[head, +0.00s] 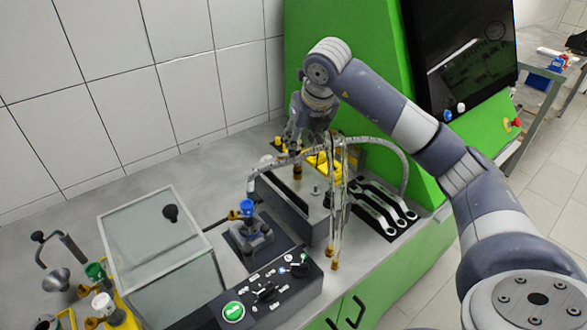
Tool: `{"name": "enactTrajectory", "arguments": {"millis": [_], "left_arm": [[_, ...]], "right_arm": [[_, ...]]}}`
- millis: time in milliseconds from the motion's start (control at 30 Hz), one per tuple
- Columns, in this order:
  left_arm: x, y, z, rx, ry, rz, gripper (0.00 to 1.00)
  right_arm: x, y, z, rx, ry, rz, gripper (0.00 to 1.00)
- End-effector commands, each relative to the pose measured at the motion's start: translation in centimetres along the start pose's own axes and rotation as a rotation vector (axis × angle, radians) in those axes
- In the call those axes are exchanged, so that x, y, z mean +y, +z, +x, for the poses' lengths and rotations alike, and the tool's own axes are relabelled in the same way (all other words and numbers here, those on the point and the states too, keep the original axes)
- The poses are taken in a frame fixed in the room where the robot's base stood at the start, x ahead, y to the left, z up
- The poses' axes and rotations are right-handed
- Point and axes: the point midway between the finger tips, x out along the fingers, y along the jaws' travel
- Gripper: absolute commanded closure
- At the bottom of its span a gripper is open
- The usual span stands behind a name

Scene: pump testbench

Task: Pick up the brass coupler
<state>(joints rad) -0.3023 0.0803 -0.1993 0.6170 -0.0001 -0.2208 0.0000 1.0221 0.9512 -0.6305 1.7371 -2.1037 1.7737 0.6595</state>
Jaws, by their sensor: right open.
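My right gripper (296,146) points down over the dark grey box on the bench, and its jaws are open. A small brass-brown piece (297,172), which looks like the brass coupler, shows just below the fingers. The picture is too small to tell whether the fingers touch it. Other brass-coloured tips (334,266) hang at the lower ends of thin clear tubes right of the box. My left gripper is out of view.
Wrenches (381,208) lie on a black mat to the right. A clear-lidded tank (150,240), a blue-handled valve (247,208) and a control panel (265,292) stand left and in front. A green cabinet (345,28) rises behind.

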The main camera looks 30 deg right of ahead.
Motion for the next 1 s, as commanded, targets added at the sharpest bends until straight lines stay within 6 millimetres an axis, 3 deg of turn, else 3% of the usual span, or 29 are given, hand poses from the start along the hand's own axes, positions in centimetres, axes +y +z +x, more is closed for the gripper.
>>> {"name": "enactTrajectory", "arguments": {"millis": [200, 467, 700, 1000], "left_arm": [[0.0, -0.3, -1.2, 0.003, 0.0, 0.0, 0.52], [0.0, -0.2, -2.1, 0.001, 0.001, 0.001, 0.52], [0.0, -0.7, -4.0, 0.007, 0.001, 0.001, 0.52], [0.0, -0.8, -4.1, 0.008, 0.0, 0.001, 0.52]], "right_arm": [[0.0, 0.0, 3.3, 0.006, 0.0, 0.0, 0.57], [0.1, -0.1, 5.3, 0.005, 0.001, -0.001, 0.57], [0.2, -0.3, 8.8, 0.005, 0.001, 0.0, 0.57], [0.2, -0.3, 9.9, 0.001, 0.001, -0.002, 0.57]]}}
